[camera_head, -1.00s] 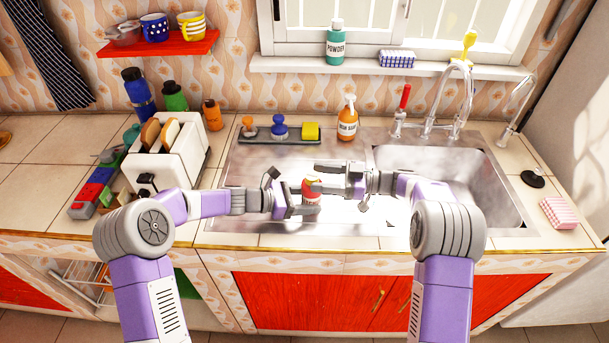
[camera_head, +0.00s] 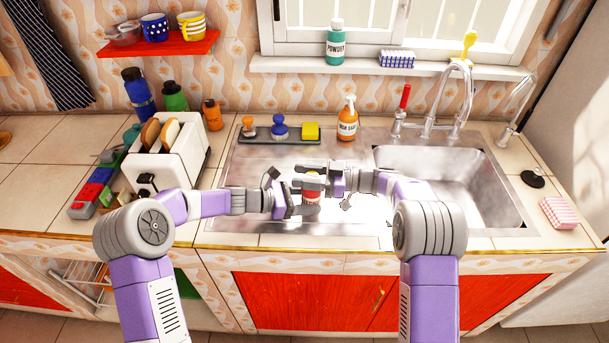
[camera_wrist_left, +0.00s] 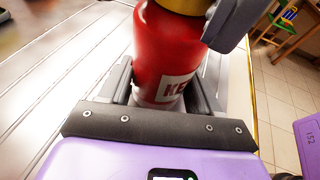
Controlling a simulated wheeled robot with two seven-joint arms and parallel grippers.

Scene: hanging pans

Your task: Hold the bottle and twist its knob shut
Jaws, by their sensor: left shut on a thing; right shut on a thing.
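A small red bottle (camera_head: 312,193) with a white label stands upright on the metal drainboard left of the sink basin. My left gripper (camera_head: 292,202) is shut on the bottle's body from the left; in the left wrist view the red bottle (camera_wrist_left: 172,50) sits between its two fingers. The bottle's yellow knob (camera_wrist_left: 190,5) is partly seen at the top of the left wrist view. My right gripper (camera_head: 312,177) comes in from the right at the top of the bottle and is shut on the knob, which it mostly hides in the head view.
The sink basin (camera_head: 440,180) lies to the right, with taps behind it. A white toaster (camera_head: 172,155) is at the left.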

